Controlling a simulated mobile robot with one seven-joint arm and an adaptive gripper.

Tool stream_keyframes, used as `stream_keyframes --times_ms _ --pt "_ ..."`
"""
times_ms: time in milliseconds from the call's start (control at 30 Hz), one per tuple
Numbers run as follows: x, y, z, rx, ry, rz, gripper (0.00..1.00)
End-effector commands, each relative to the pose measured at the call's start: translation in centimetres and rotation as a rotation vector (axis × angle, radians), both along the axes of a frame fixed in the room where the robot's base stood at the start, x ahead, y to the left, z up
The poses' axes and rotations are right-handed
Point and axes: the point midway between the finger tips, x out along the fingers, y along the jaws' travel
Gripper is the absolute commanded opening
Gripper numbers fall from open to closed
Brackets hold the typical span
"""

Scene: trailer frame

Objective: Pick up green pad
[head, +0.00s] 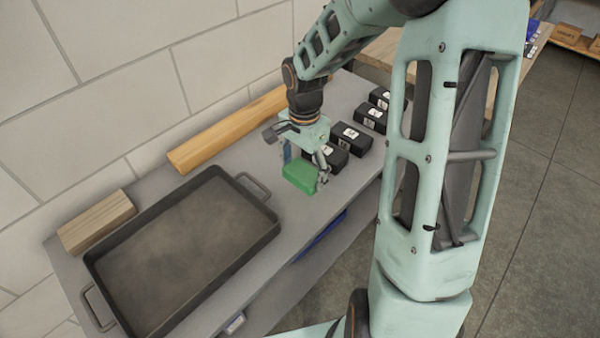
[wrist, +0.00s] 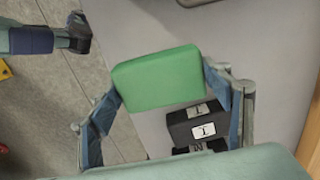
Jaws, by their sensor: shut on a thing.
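The green pad (head: 300,176) is a small block. It sits between the fingers of my gripper (head: 304,174) over the grey table, to the right of the dark tray. In the wrist view the green pad (wrist: 158,79) spans the gap between the two blue-grey fingers of my gripper (wrist: 165,95), which are shut on it. I cannot tell whether the pad's underside touches the tabletop.
A dark metal tray (head: 253,228) with handles lies at the left of the grey table (head: 340,200). Wooden pieces (head: 220,132) (head: 97,222) lie along the wall. Several black labelled boxes (head: 351,138) stand right of and behind my gripper. The table's front edge is close by.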

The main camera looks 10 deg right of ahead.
Motion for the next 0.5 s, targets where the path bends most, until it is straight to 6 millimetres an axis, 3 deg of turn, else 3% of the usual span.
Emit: stream_keyframes --times_ms 100,500 --pt "-1.5 -0.2 2.0 -0.003 -0.004 -0.002 0.48" --pt "-7.9 -0.7 4.6 -0.002 -0.002 -0.003 0.48"
